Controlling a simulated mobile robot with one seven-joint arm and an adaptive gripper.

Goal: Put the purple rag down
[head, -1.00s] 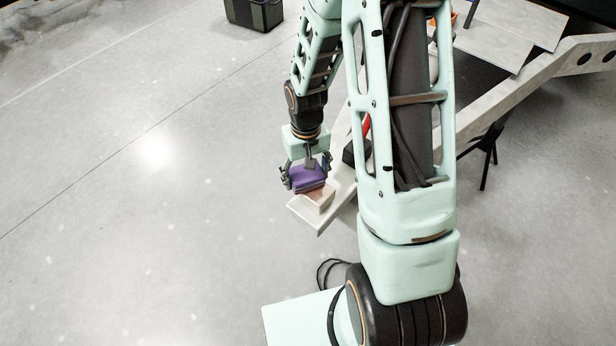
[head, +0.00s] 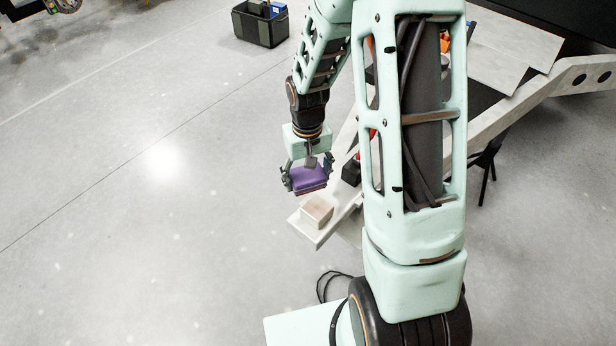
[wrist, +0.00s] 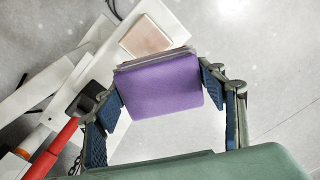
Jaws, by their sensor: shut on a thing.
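The purple rag (head: 309,180) is a folded, block-like pad held between the fingers of my gripper (head: 307,182). In the wrist view the rag (wrist: 160,85) fills the space between the two blue finger pads of my gripper (wrist: 160,97), with a thin grey layered edge along its far side. My gripper is shut on the rag and holds it up, beside the end of a pale chassis beam (head: 305,232). The rag appears apart from the beam and from the block on it.
A pinkish-tan block (head: 317,210) sits on the beam's end; it also shows in the wrist view (wrist: 147,36). A red-handled tool (wrist: 52,150) lies near the beam. A dark bin (head: 260,25) stands on the floor at the back. The floor at left is clear.

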